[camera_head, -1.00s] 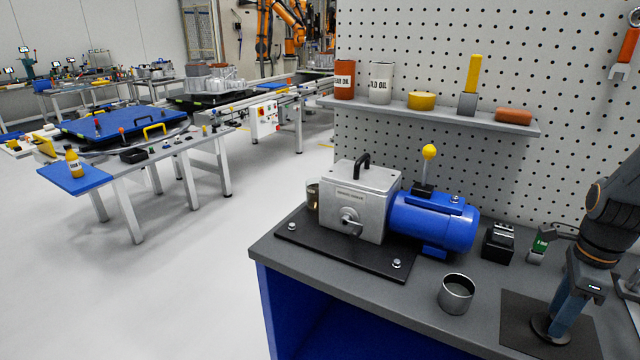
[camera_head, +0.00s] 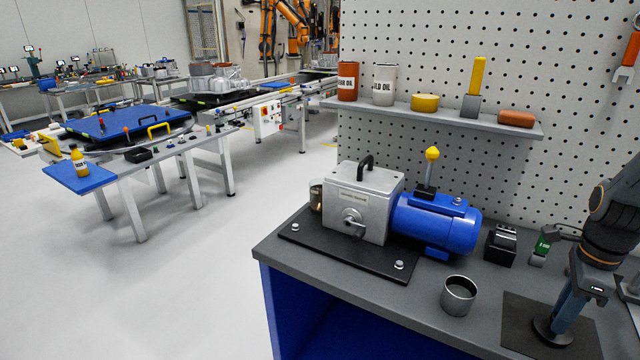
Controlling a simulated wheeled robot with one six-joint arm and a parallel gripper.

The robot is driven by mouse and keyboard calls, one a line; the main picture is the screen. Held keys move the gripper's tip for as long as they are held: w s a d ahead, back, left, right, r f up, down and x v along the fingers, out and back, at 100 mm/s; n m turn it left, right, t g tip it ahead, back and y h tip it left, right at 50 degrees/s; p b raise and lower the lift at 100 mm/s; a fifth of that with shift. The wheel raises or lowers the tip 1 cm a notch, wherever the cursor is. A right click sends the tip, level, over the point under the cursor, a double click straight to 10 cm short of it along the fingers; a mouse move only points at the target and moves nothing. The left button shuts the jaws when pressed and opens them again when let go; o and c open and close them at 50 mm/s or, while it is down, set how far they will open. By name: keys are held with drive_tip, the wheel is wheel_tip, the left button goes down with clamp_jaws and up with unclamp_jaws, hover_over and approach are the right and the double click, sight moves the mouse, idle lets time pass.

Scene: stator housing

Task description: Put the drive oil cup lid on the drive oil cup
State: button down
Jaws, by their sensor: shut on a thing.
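My gripper (camera_head: 560,318) is at the lower right, pointing down over a dark mat. Its blue fingers are shut on a dark round disc (camera_head: 545,338), which looks like the drive oil cup lid. The disc is at or just above the mat; I cannot tell whether it touches. An open metal cup (camera_head: 458,296) stands upright on the bench to the left of the mat. A small brownish cup (camera_head: 316,196) sits at the left side of the grey drive housing, partly hidden by it. I cannot tell for certain which is the drive oil cup.
The grey drive housing (camera_head: 366,203) with a blue motor (camera_head: 436,222) stands on a black base plate (camera_head: 330,255). A yellow-knobbed lever (camera_head: 431,155) rises behind the motor. A black block (camera_head: 501,246) stands behind the mat (camera_head: 515,310). A shelf (camera_head: 440,118) holds cans above.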

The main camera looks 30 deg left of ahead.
drive_tip(key=shift+r+p, duration=2.55)
drive_tip(key=shift+r, duration=0.75)
drive_tip(key=shift+s+d, duration=0.1)
